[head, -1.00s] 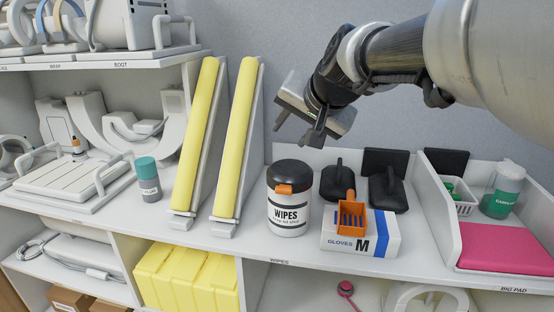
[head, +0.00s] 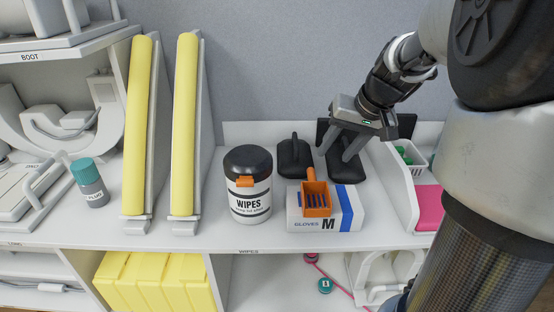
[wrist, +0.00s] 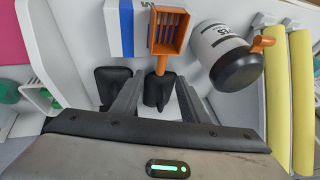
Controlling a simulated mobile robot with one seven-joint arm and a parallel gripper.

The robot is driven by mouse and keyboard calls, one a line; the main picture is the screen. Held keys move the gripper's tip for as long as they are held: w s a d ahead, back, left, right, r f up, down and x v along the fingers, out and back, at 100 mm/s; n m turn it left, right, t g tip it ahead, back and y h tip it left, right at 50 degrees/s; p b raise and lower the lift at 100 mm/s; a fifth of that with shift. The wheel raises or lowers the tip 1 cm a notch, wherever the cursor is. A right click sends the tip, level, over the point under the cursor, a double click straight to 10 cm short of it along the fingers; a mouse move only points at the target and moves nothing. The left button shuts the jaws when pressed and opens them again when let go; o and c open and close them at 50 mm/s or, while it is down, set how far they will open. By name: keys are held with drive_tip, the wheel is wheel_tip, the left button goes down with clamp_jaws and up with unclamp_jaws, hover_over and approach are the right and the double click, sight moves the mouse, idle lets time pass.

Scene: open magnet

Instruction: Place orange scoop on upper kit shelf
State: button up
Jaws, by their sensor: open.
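The orange scoop (head: 316,199) lies on top of the white and blue gloves box (head: 348,213), its slotted bowl toward the front and its handle pointing back. In the wrist view the scoop (wrist: 167,35) is at top centre, its handle end just beyond the space between my fingers. My gripper (head: 343,152) is open and empty, behind and right of the scoop, above the black paddles. In the wrist view both fingers of my gripper (wrist: 160,100) are spread apart. An upper shelf (head: 75,43) labelled BOOT shows at the top left; most of it is out of frame.
A wipes canister (head: 250,205) stands just left of the gloves box. Black paddles (head: 294,158) stand behind it. Two yellow-padded wedges (head: 186,125) stand left, beside a teal-capped bottle (head: 90,185). A divider and pink pad (head: 428,205) are at right.

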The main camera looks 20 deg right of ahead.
hover_over(314, 177)
drive_tip(key=s+d, duration=0.1)
drive_tip(key=s, duration=0.2)
wheel_tip(314, 177, down, 8)
drive_tip(key=shift+w+r, duration=0.15)
drive_tip(key=shift+r, duration=0.05)
drive_tip(key=x, duration=0.5)
drive_tip(key=shift+a, duration=0.2)
clamp_jaws()
